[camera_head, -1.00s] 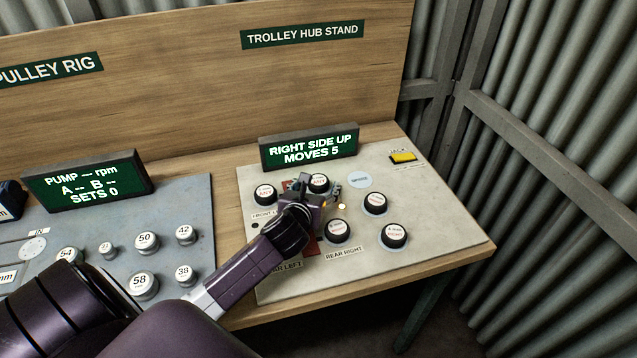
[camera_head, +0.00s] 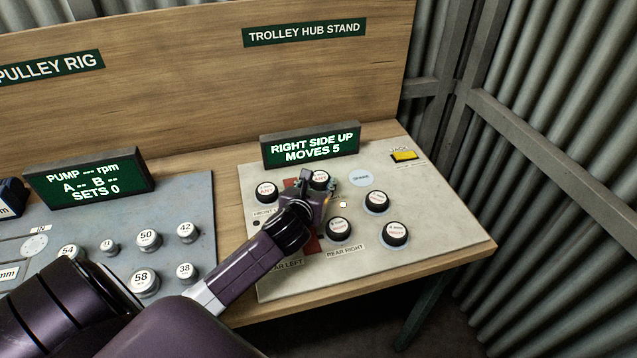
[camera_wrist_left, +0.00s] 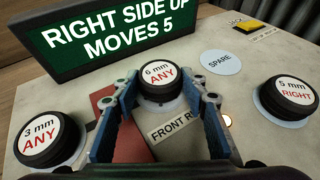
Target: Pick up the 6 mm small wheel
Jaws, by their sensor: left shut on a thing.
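The 6 mm small wheel (camera_wrist_left: 160,82) is black with a white top reading "6 mm ANY". It sits at the front right spot of the trolley hub stand board (camera_head: 440,217). In the left wrist view my left gripper (camera_wrist_left: 160,97) has its blue fingers on either side of this wheel, and it is shut on it. In the head view the wheel (camera_head: 319,179) shows just behind the gripper (camera_head: 318,190), which partly hides it. The wheel appears upright and low at the board. My right gripper is not in view.
Several other wheels stand near: a 3 mm wheel (camera_wrist_left: 47,139) at left, a 5 mm wheel (camera_wrist_left: 290,97) at right, and more at the board's front. A round SPARE spot (camera_head: 360,178) is bare. A display (camera_head: 310,145) stands close behind; a yellow jack button (camera_head: 404,156) is at back right.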

